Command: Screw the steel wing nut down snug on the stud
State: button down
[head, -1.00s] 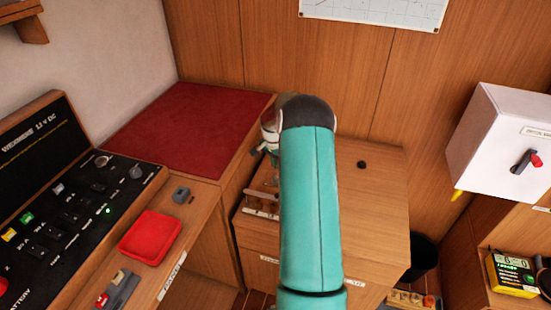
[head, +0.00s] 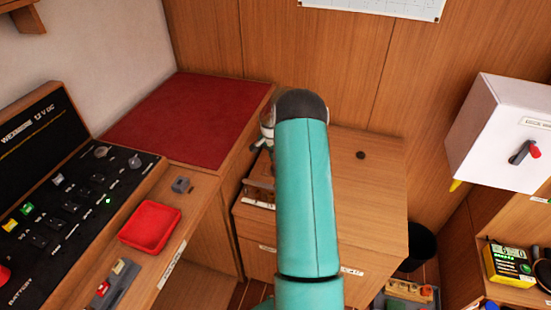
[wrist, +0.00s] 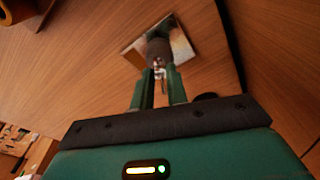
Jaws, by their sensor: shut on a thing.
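In the wrist view, my gripper (wrist: 160,78) has its two green fingers closed on a small bright metal piece, which looks like the steel wing nut (wrist: 159,72). Just beyond the fingertips stands a dark grey cylinder (wrist: 158,48) in front of a shiny metal plate (wrist: 178,38). The stud cannot be made out clearly, nor whether the nut is on its thread. In the head view my teal arm hides the fingers and the work; only part of my wrist shows at its left.
A wooden bench top (head: 370,195) with a dark round spot lies under my arm. Left are a red-topped locker (head: 190,120), a switch panel (head: 70,210) and a red tray (head: 150,229). A white box (head: 497,130) with a red-tipped switch hangs at right.

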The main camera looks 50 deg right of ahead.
jog(key=shift+f, duration=0.85)
